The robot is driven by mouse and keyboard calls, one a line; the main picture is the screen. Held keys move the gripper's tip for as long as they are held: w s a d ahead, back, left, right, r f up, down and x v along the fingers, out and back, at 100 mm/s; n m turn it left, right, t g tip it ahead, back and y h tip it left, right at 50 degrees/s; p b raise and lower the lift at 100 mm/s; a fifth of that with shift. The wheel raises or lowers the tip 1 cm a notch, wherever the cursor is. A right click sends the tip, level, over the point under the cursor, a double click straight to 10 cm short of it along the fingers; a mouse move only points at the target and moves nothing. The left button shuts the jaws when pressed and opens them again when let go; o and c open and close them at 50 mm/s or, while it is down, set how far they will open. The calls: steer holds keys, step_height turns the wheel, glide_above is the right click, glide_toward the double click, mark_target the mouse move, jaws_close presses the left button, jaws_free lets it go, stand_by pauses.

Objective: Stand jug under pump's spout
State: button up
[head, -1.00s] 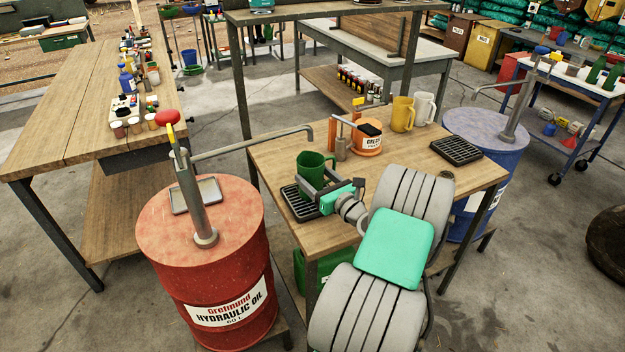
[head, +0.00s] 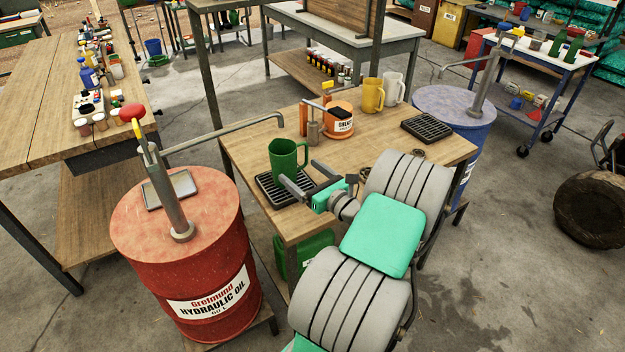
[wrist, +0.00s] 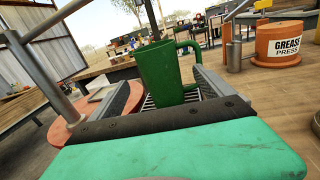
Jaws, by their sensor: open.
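A green jug (head: 286,158) stands upright on a black drip grate (head: 268,191) at the left end of the wooden bench. The red hydraulic oil drum's pump has a grey spout (head: 246,131) that reaches right, its tip above and near the jug. In the wrist view the jug (wrist: 166,72) stands just beyond the fingers, handle to the right. My gripper (head: 306,182) is open and empty, low on the near side of the jug. The wrist view shows its spread fingers (wrist: 172,95), with a gap between the gripper body and the jug.
An orange grease press (head: 340,121), a yellow jug (head: 372,97) and a white jug (head: 394,88) stand at the bench's back. A second grate (head: 427,127) lies at right, near the blue drum (head: 455,105) with its own pump. The red drum (head: 180,240) stands close at left.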

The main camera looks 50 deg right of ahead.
steer(key=s+b, duration=0.1)
steer(key=b, duration=0.2)
steer(key=s+f+b, duration=0.1)
steer(key=b, duration=0.2)
steer(key=shift+s+a+f, duration=0.2)
steer(key=shift+s+f, duration=0.05)
steer(key=b, duration=0.3)
steer(key=shift+s+d+r+b, duration=0.1)
steer(key=shift+s+d+b, duration=0.1)
steer(key=shift+s+b, duration=0.15)
steer(key=s+b, duration=0.1)
steer(key=b, duration=0.3)
steer(key=shift+s+a+r+b, duration=0.4)
steer(key=shift+s+r+b, duration=0.15)
steer(key=shift+b, duration=1.35)
steer(key=shift+w, duration=0.1)
steer(key=shift+c, duration=0.5)
